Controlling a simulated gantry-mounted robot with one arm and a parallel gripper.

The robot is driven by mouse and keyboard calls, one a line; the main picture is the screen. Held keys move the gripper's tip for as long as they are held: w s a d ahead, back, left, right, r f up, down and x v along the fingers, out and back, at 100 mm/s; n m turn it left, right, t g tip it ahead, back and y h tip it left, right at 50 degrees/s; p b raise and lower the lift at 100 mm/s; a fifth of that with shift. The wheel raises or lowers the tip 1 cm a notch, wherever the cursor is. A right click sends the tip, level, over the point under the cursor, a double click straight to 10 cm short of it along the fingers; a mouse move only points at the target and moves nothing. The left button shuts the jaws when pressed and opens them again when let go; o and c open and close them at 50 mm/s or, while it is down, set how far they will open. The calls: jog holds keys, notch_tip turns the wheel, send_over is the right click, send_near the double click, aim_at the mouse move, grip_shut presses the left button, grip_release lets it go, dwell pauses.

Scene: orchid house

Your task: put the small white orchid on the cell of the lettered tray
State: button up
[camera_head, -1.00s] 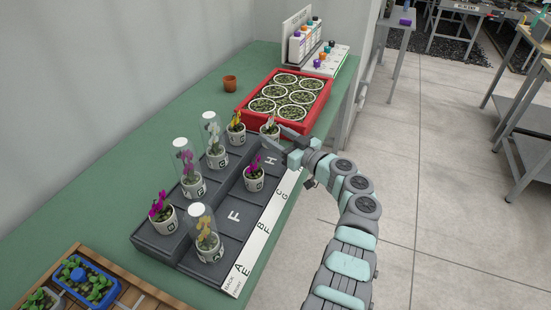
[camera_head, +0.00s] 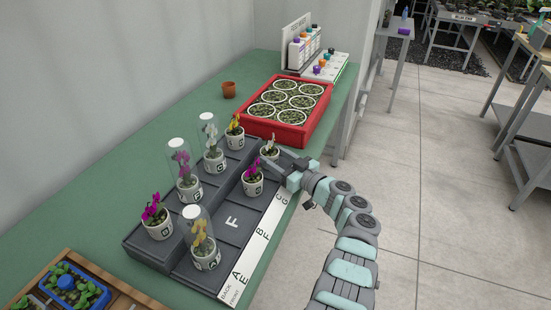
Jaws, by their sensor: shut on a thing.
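The small white orchid (camera_head: 268,146) stands upright in a pale pot at the far end of the lettered tray (camera_head: 136,246). My gripper (camera_head: 276,159) is shut on its pot from the right side. The pot is at the front-row cell where the H is, and it and my gripper hide that letter. I cannot tell whether the pot touches the cell or hangs just above it. The tray is dark grey with a raised back row and a white lettered strip (camera_head: 247,259) along its right edge.
A magenta orchid (camera_head: 252,181) stands close beside my gripper. A domed yellow orchid (camera_head: 203,252) stands nearer in the front row, with the F cell (camera_head: 232,221) empty between. Several orchids, some domed, fill the back row. A red crate (camera_head: 275,133) stands just beyond.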

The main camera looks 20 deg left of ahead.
jog(key=o, duration=1.5)
jog(key=shift+r, duration=0.1)
jog(key=shift+s+d+r+p, duration=0.15)
jog(key=shift+d+p, duration=0.35)
jog(key=shift+p, duration=0.4)
jog(key=p+v, duration=0.3)
jog(key=v, duration=0.8)
jog(key=shift+f, duration=0.2)
jog(key=shift+s, duration=0.1)
